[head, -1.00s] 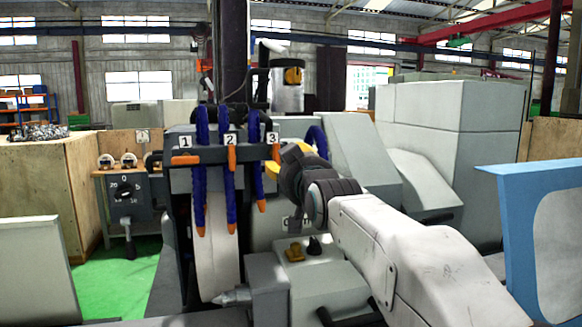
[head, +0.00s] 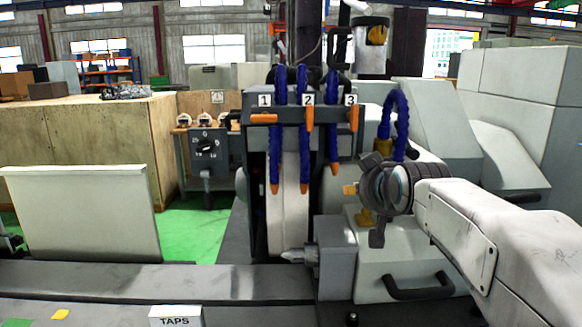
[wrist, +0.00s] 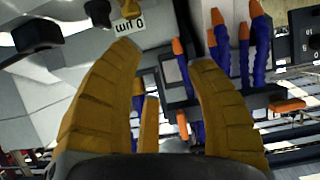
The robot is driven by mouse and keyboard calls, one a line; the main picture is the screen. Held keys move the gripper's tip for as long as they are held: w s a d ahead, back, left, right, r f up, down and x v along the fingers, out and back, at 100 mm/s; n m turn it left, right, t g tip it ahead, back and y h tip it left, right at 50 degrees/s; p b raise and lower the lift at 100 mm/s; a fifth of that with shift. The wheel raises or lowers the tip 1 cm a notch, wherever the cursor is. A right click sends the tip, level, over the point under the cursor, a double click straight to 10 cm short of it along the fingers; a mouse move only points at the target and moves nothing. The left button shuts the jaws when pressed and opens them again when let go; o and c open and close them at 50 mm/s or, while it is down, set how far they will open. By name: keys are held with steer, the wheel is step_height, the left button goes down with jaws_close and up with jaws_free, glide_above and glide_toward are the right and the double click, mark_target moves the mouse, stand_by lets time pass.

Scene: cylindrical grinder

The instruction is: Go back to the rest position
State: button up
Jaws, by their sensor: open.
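My gripper (head: 352,202) is at the right of the head view, below and right of the valve bar, in front of the grey machine body. In the wrist view its two yellow-brown ribbed fingers (wrist: 160,85) stand wide apart with nothing held between them. The three coolant valves show beside labels 1, 2 and 3. The orange handle of valve 1 (head: 263,118) lies level. The orange handles of valve 2 (head: 309,117) and valve 3 (head: 354,118) point down. My gripper is apart from these handles.
Blue hoses with orange tips (head: 304,150) hang before the grinding wheel (head: 288,205). A black handle (head: 418,290) is on the machine front under my arm. A pale panel (head: 82,215) and a wooden box (head: 100,135) stand left. Green floor shows between them and the machine.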

steer(key=s+f+g, duration=0.9)
steer(key=s+f, duration=1)
steer(key=f, duration=0.2)
steer(key=s+f, duration=0.2)
steer(key=s, duration=1.2)
steer(key=shift+s+a+f+g, duration=0.2)
steer(key=shift+s+f+g, duration=0.1)
steer(key=shift+s, duration=0.1)
